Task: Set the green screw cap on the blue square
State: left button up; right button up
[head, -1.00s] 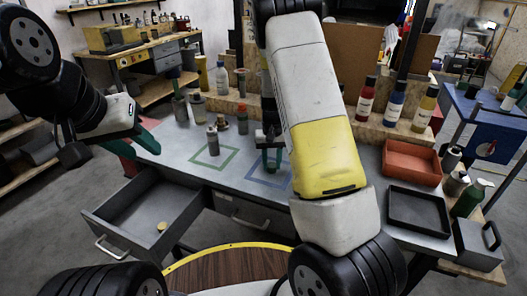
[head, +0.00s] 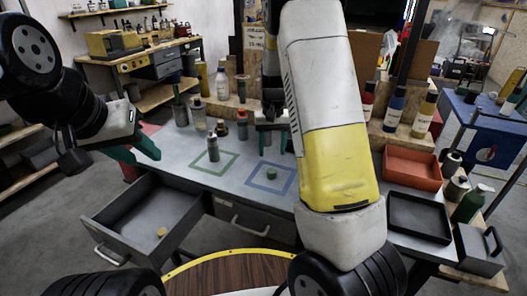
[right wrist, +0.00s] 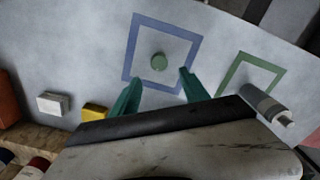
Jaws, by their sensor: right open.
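The green screw cap (head: 271,174) rests inside the outline of the blue square (head: 254,172) on the grey bench top. In the right wrist view the cap (right wrist: 159,62) lies near the middle of the blue square (right wrist: 130,46), clear of its lines. My right gripper (head: 273,142) is open and empty above the cap; its green fingers (right wrist: 160,92) are apart and do not touch it. My left gripper (head: 136,149) hangs off the bench's left end, with its green fingers apart and nothing between them.
A green square (head: 229,158) is marked left of the blue one, with a grey bottle (head: 213,148) on it. An open drawer (head: 150,222) sticks out at the front left with a yellow disc inside. A red tray (head: 411,166) and black tray (head: 418,214) stand right.

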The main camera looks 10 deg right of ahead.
jog(key=s+a+r+t+y, duration=0.1)
jog(key=s+r+t+y, duration=0.15)
jog(key=s+r, duration=1.15)
jog(key=s+a+r+n+t, duration=0.1)
jog(key=s+r+t, duration=0.2)
jog(key=s, duration=0.9)
notch_tip(320, 180, up, 3)
jog(key=shift+a+f+t, duration=0.1)
jog(key=shift+a+t, duration=0.15)
jog(key=shift+t, duration=0.1)
jog(key=shift+a+n, duration=0.1)
jog(key=shift+n, duration=0.2)
